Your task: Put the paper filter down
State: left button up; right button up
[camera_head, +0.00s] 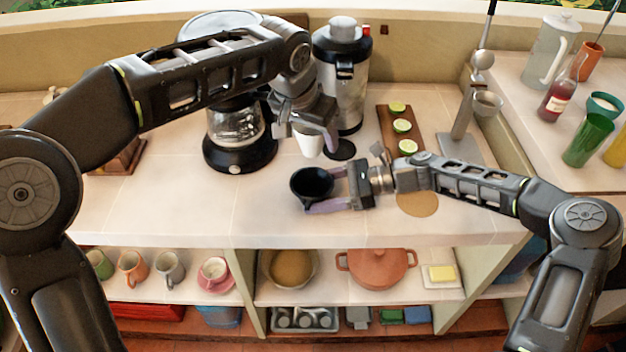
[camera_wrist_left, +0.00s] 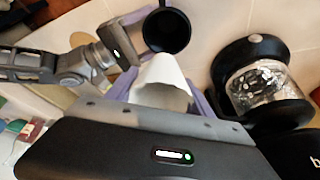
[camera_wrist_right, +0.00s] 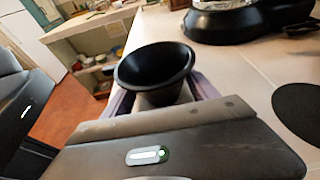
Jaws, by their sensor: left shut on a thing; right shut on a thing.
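The white paper filter (camera_head: 309,145) hangs above the counter between the fingers of my left gripper (camera_head: 318,140), which is shut on it. In the left wrist view the filter (camera_wrist_left: 163,82) is a pale cone between the purple fingers. My right gripper (camera_head: 335,190) is shut on a black cup-shaped filter holder (camera_head: 311,181), which is near the counter's front. The holder looks empty in the right wrist view (camera_wrist_right: 155,62). The filter is apart from the holder, behind and above it in the head view.
A coffee maker (camera_head: 238,135) with a glass carafe stands behind on the left. A steel machine (camera_head: 343,85) stands behind my left gripper. A board (camera_head: 390,125) with lime halves lies to the right. The counter (camera_head: 200,205) is clear at front left.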

aim_at(314, 153)
pick_arm(q)
jog(key=shift+f, duration=2.35)
jog(key=shift+f, duration=1.85)
jog(key=shift+f, duration=0.1)
jog(key=shift+f, duration=0.5)
jog(key=o, duration=1.3)
